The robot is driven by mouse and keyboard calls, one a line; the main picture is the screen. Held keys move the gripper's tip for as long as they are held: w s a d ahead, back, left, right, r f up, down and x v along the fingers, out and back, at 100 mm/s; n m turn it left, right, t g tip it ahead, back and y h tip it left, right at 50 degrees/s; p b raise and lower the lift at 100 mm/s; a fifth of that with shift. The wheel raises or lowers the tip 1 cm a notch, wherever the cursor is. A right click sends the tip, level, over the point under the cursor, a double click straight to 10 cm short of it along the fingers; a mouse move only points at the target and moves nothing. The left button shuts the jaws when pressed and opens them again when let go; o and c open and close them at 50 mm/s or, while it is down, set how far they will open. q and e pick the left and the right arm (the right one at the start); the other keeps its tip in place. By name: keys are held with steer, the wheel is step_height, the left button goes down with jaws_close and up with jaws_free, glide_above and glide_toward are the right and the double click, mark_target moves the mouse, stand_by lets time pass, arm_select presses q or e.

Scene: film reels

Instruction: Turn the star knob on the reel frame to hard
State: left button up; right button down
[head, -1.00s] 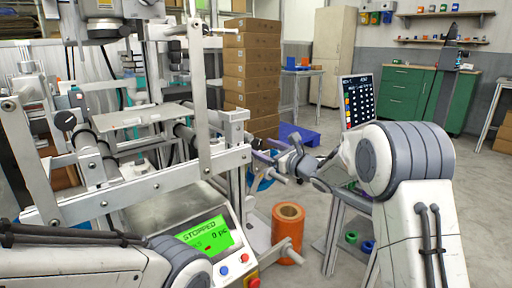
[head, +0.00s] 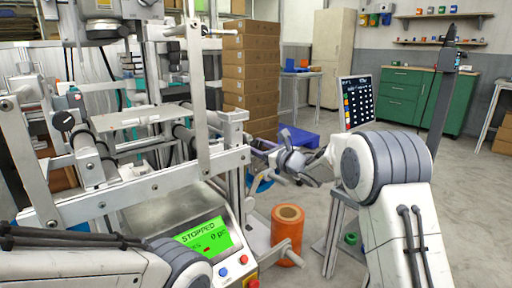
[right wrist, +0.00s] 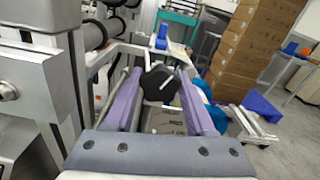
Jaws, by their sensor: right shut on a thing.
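The star knob (right wrist: 159,84) is black with a white pointer line and sits on the reel frame (right wrist: 111,49). In the right wrist view it lies between the two purple fingers of my right gripper (right wrist: 158,78), which is shut on it. The pointer slants towards the upper right; no scale or "hard" mark is legible. In the head view my right gripper (head: 262,149) is beside the right end of the frame's metal structure (head: 236,128), and the knob cannot be made out there. My left gripper is out of view; only part of my left arm shows at the lower left.
A control box with a green screen (head: 208,238) reading STOPPED stands below the frame. An orange roll (head: 287,240) stands on the floor to its right.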

steer(key=shift+m+b, duration=0.45)
steer(key=shift+m, duration=1.55)
steer(key=shift+c, duration=1.2)
jaws_free()
steer(key=p+v, duration=0.1)
steer(key=v, duration=0.9)
steer(key=shift+s+d, duration=0.15)
steer(key=shift+s, duration=0.05)
